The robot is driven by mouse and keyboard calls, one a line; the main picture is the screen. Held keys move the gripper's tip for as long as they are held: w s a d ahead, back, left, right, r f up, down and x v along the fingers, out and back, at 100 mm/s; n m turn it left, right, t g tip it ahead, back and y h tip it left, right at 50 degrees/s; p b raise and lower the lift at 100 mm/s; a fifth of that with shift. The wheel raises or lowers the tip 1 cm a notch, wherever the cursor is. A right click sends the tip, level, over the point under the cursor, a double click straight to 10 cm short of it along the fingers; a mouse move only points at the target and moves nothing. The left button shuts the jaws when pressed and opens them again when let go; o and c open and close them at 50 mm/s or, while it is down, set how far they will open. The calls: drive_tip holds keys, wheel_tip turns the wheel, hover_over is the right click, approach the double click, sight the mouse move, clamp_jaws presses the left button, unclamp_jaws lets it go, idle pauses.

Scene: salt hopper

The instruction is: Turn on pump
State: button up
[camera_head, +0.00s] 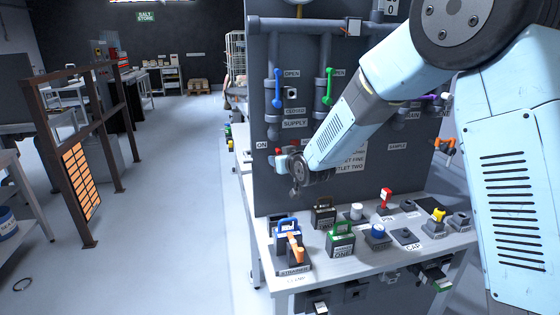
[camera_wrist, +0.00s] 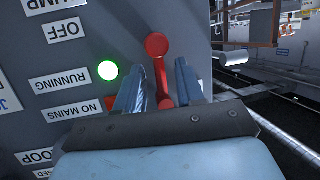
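In the wrist view the pump's red lever (camera_wrist: 160,72) with a round red knob stands between the two fingers of my gripper (camera_wrist: 162,84). The fingers are apart, with a gap to the lever on each side. A green lamp (camera_wrist: 108,70) beside the RUNNING label (camera_wrist: 60,82) is lit. The OFF label (camera_wrist: 64,30) appears upside down. In the head view my gripper (camera_head: 296,178) is at the panel's left edge. A red part (camera_head: 282,151) shows near the ON label (camera_head: 262,145). My wrist hides most of that area.
The grey panel (camera_head: 340,210) carries a blue valve handle (camera_head: 277,88) and a green one (camera_head: 328,87). The bench (camera_head: 290,277) below holds several padlocks, plugs and tools. An orange-grilled frame (camera_head: 80,180) stands left, with open floor (camera_head: 180,200) between.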

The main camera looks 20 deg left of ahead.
drive_tip(key=v, duration=1.2)
drive_tip(key=shift+d, duration=0.3)
drive_tip(key=shift+f, duration=0.1)
drive_tip(key=s+d+r+m+g+h, duration=0.1)
drive_tip(key=s+d+r+m+h, duration=0.2)
drive_tip(key=d, duration=0.9)
drive_tip(key=s+d+r+m+h, duration=0.1)
drive_tip(key=d+r+h, duration=0.25)
drive_tip(key=d, duration=0.75)
drive_tip(key=s+d+r+m+g+h, duration=0.2)
drive_tip(key=s+d+m+g+h, duration=0.1)
drive_tip(key=s+d, duration=1.4)
drive_tip(key=s+m+g, duration=0.1)
drive_tip(key=s, duration=0.3)
drive_tip(key=shift+d+m, duration=0.25)
drive_tip(key=shift+m, duration=0.05)
